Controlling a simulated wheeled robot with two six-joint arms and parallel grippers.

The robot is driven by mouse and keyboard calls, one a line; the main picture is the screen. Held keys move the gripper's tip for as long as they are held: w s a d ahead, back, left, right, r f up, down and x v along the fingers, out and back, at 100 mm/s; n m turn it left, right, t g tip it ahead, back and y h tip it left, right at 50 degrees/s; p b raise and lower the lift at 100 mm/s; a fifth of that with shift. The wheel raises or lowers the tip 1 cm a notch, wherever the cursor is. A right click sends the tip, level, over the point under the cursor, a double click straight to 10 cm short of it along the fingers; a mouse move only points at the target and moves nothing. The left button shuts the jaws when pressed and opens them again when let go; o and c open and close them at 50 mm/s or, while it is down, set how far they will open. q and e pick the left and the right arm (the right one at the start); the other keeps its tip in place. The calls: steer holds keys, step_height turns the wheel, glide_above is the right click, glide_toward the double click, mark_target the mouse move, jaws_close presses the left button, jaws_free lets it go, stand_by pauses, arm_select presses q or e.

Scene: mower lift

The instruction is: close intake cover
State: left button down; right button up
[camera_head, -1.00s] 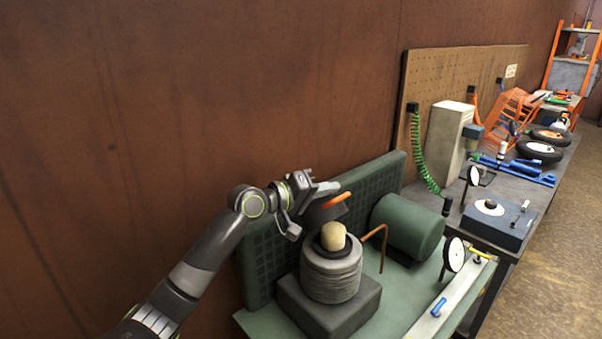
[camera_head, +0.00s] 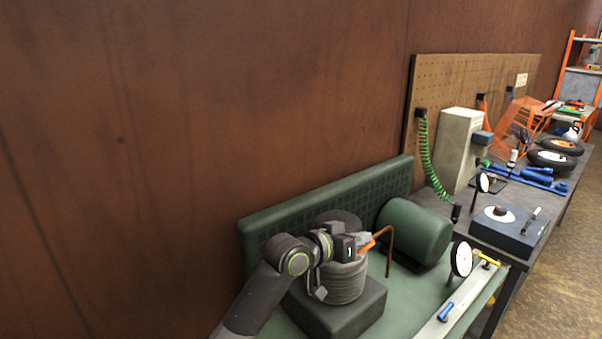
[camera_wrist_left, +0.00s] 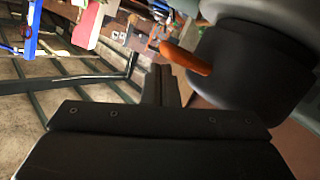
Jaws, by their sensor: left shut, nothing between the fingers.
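The intake cover (camera_head: 338,218) is a dark round cap, lying over the top of the grey ribbed intake cylinder (camera_head: 347,284). Its orange handle (camera_head: 376,238) sticks out to the right. The cream filter core is hidden. Whether the cap sits fully flush cannot be told, as my gripper blocks part of its front. My left gripper (camera_head: 352,246) is shut and empty, at the near side of the cover beside the handle. In the left wrist view the orange handle (camera_wrist_left: 187,57) and dark cover (camera_wrist_left: 245,62) are just beyond and right of my fingers (camera_wrist_left: 163,88). My right gripper is not in view.
The cylinder stands on a dark block (camera_head: 345,318) on the green mower deck. A green tank (camera_head: 415,232) and bent copper pipe (camera_head: 390,250) are close on the right. A green ribbed panel (camera_head: 270,240) stands behind. A dial gauge (camera_head: 461,259) stands farther right.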

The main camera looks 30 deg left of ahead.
arm_select(q)
steer(key=shift+d+f, duration=0.15)
steer(key=shift+f, duration=0.35)
steer(key=shift+s+f, duration=0.1)
